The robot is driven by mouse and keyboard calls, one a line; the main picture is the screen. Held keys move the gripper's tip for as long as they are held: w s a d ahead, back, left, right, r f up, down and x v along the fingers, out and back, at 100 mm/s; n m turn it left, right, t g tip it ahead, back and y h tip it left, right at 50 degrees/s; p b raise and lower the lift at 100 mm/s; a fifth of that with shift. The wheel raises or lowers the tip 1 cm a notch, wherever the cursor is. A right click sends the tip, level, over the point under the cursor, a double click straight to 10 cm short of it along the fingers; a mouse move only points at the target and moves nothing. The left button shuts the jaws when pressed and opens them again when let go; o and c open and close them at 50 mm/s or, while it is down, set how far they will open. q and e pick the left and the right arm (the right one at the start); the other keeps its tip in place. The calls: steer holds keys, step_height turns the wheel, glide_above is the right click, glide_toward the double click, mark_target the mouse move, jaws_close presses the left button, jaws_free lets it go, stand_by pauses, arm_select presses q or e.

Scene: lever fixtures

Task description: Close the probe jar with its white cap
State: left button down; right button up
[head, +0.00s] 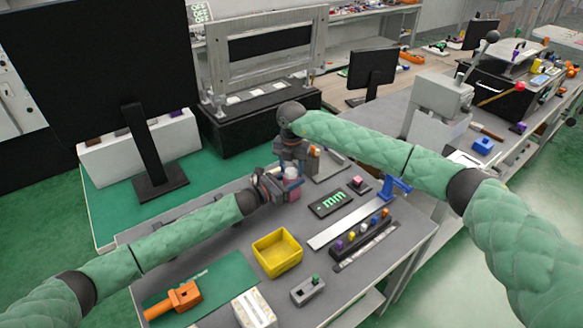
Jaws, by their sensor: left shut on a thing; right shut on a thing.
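The probe jar (293,184) is a small vessel with a reddish-pink band, standing at the back middle of the grey bench. My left gripper (272,186) comes in from the left and is shut on the jar's side. My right gripper (292,163) points down from above and is shut on the white cap (291,172) at the jar's top. The fingers hide much of both. The picture is too small to tell whether the cap is seated or just above the rim.
A yellow bin (277,252), a green mat (205,290) with an orange tool (174,301), and a grey switch box (308,290) lie in front. A black display (331,202), a blue clamp-like fixture (395,188) and a strip of coloured knobs (357,237) stand right.

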steer(key=m, duration=1.3)
steer(key=shift+s, duration=0.15)
steer(key=m, duration=0.5)
steer(key=shift+a+m, duration=0.15)
steer(key=shift+m, duration=0.15)
steer(key=shift+a+m, duration=0.15)
steer(key=shift+m, duration=0.45)
steer(key=shift+o, duration=0.2)
steer(key=shift+a+r+m, duration=0.35)
steer(key=shift+a+m, duration=0.1)
steer(key=shift+m, duration=0.25)
steer(key=shift+d+r, duration=0.15)
steer(key=shift+c, duration=0.7)
